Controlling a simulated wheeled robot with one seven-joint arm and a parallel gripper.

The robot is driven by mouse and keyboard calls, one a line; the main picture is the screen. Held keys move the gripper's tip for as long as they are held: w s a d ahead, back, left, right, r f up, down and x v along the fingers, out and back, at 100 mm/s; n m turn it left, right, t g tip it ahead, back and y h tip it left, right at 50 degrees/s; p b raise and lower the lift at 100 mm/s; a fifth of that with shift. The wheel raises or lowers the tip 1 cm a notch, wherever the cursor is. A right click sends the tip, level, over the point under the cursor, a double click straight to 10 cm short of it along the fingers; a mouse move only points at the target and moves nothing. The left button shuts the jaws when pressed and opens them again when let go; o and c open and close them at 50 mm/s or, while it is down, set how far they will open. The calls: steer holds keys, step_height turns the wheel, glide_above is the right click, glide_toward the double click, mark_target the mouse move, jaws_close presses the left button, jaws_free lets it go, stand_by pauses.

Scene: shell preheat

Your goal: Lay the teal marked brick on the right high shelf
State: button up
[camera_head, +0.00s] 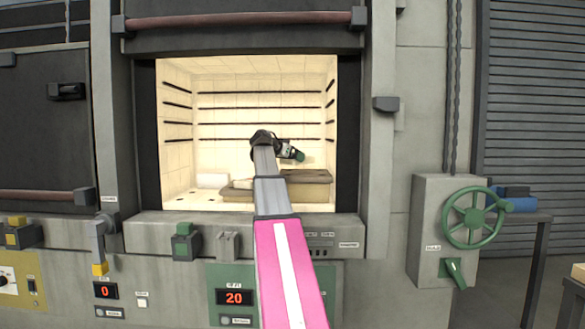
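My arm reaches through the open furnace mouth, and my gripper (293,153) is inside the chamber, pointing right. It is above the right high shelf (313,178), a brown-grey raised slab. A small dark green or teal part shows at the gripper's tip; I cannot tell whether it is a fingertip or a brick's mark. Whether the fingers are open or shut is too small to see. A white block (212,181) sits at the chamber's left, with no teal mark visible on it. My arm hides part of the shelves' middle.
A lower slab (237,193) lies left of the high shelf. The chamber's side walls and the front sill (155,235) bound the opening. A green handwheel (472,217) on a grey box stands outside at right. A red display reads 20.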

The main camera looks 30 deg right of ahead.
steer(key=shift+d+f, duration=0.1)
steer(key=shift+f, duration=1.95)
steer(key=o, duration=0.8)
steer(key=v, duration=1.2)
